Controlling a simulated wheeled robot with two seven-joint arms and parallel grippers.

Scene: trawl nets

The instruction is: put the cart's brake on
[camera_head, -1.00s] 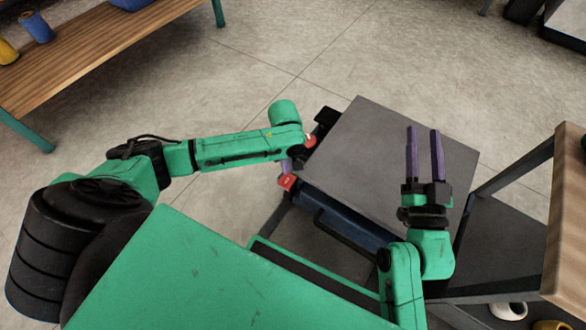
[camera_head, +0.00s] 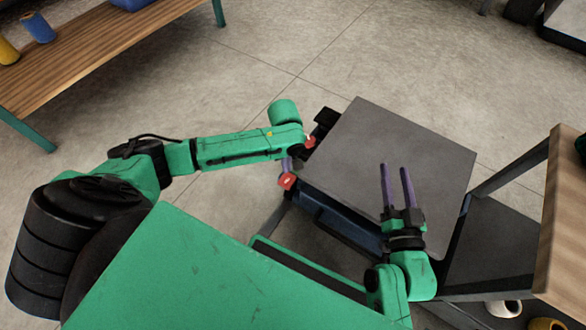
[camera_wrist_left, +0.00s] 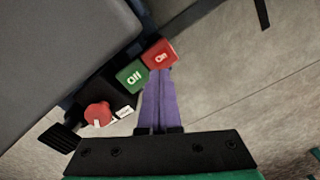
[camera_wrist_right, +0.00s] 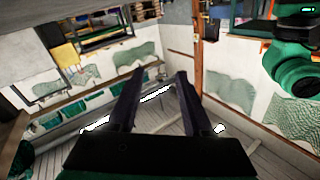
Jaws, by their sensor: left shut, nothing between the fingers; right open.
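The cart (camera_head: 395,150) has a flat grey top, with a blue part under its near side. At its left end, a red pedal (camera_head: 287,181) shows beside my left gripper (camera_head: 288,168). In the left wrist view the red pedal reads "On" (camera_wrist_left: 159,54), and a green pedal (camera_wrist_left: 132,75) beside it reads "Off". My left gripper's purple fingers (camera_wrist_left: 160,75) are shut and empty, with tips at the red pedal's lower edge; I cannot tell whether they touch it. My right gripper (camera_head: 394,167) is open and empty above the cart top.
A red knob (camera_wrist_left: 97,113) with a white label sits near the green pedal. A wooden bench (camera_head: 90,50) stands at the upper left and a wood-topped table (camera_head: 560,220) at the right, close to the cart. Open floor (camera_head: 300,50) lies beyond the cart.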

